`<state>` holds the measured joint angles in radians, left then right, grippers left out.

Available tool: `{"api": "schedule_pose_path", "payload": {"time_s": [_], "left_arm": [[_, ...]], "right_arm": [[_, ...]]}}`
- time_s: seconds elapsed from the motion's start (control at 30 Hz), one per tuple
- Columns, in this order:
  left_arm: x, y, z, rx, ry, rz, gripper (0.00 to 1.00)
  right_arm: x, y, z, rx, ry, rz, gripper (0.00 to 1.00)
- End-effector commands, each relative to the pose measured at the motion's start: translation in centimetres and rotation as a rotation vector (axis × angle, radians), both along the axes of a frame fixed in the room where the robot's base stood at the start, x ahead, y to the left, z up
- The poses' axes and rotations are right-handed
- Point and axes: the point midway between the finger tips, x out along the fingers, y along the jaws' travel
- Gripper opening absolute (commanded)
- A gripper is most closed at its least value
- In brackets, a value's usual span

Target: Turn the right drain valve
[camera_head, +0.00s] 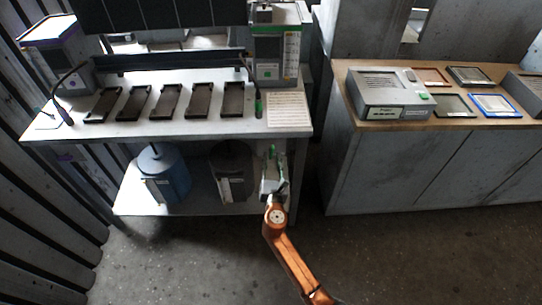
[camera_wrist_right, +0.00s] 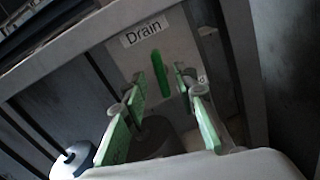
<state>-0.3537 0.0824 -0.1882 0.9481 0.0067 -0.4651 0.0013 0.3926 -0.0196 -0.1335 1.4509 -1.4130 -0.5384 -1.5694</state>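The right drain valve shows in the right wrist view as an upright green handle (camera_wrist_right: 160,73) on a pale plate (camera_wrist_right: 150,50) labelled "Drain". My right gripper (camera_wrist_right: 161,92) is open in front of it, with green-padded fingers on either side of the handle in the picture. I cannot tell whether the fingertips touch the handle. In the head view my right gripper (camera_head: 272,172) is below the workbench's right front corner, and small green parts there are hard to tell apart. My left gripper is not in view.
The workbench (camera_head: 200,130) overhangs a lower shelf (camera_head: 140,205) holding a blue container (camera_head: 167,175) and a dark container (camera_head: 232,172). Several dark trays (camera_head: 167,100) lie on the benchtop. A cabinet (camera_head: 430,165) stands to the right, with free floor in front.

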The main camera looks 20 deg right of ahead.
Motion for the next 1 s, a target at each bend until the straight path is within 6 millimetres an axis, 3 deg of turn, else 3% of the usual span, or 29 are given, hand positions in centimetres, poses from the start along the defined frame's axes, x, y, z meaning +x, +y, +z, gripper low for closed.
{"api": "schedule_pose_path", "payload": {"time_s": [0.2,0.5,0.9,1.0], "left_arm": [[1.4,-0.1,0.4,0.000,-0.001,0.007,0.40],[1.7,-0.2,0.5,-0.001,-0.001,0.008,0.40],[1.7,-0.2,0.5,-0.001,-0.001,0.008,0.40],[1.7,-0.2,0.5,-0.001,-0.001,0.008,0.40]], "right_arm": [[2.0,-0.6,-0.2,0.000,0.002,0.001,0.27],[2.2,-0.7,-0.1,0.001,0.001,0.000,0.27],[2.2,-0.7,-0.1,0.001,0.001,0.001,0.00],[2.2,-0.7,-0.1,0.001,0.001,0.001,0.00]]}}
